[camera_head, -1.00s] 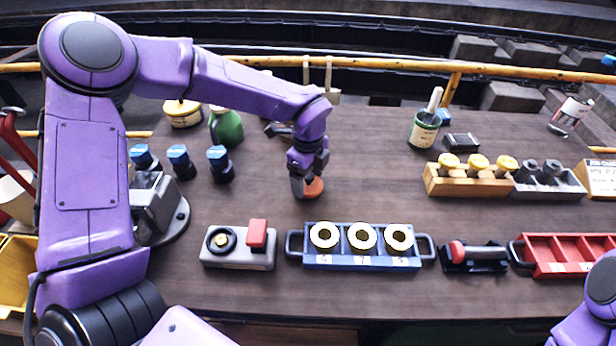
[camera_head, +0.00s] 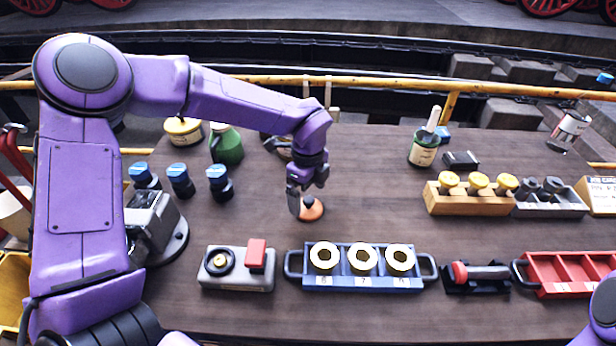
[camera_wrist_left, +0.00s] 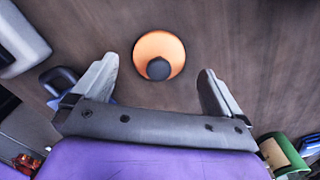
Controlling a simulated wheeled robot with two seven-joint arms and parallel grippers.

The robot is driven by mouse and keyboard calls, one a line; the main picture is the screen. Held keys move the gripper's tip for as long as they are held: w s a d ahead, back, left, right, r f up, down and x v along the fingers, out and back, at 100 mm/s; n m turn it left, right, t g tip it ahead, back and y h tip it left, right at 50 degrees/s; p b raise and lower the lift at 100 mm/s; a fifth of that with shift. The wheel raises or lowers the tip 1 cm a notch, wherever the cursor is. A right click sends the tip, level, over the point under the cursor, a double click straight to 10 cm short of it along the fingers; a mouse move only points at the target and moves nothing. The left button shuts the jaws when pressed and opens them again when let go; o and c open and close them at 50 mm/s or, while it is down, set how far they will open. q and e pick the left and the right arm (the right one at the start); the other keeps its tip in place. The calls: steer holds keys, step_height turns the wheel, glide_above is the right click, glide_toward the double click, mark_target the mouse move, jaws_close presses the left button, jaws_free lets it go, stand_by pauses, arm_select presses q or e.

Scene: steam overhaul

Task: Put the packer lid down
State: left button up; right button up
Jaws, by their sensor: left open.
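The packer lid is an orange disc (camera_head: 311,211) with a dark round knob. It lies on the brown table behind the blue tray. In the left wrist view the lid (camera_wrist_left: 150,52) lies flat, just beyond the fingertips, with its knob towards the camera. My left gripper (camera_head: 302,207) is above and beside the lid. Its two fingers (camera_wrist_left: 162,75) are spread wide with nothing between them. I cannot tell its exact height above the lid. Of my right arm only a purple part shows at the right edge; its gripper is out of view.
A blue tray (camera_head: 342,282) with three brass rings stands in front of the lid. Blue-capped bottles (camera_head: 180,182) and a green can (camera_head: 226,146) stand to the left. A wooden rack (camera_head: 468,204) with yellow knobs stands to the right. Table between lid and rack is clear.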

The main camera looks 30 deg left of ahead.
mark_target(308, 199)
arm_select(q)
step_height(308, 199, up, 9)
steer(key=shift+b, duration=0.45)
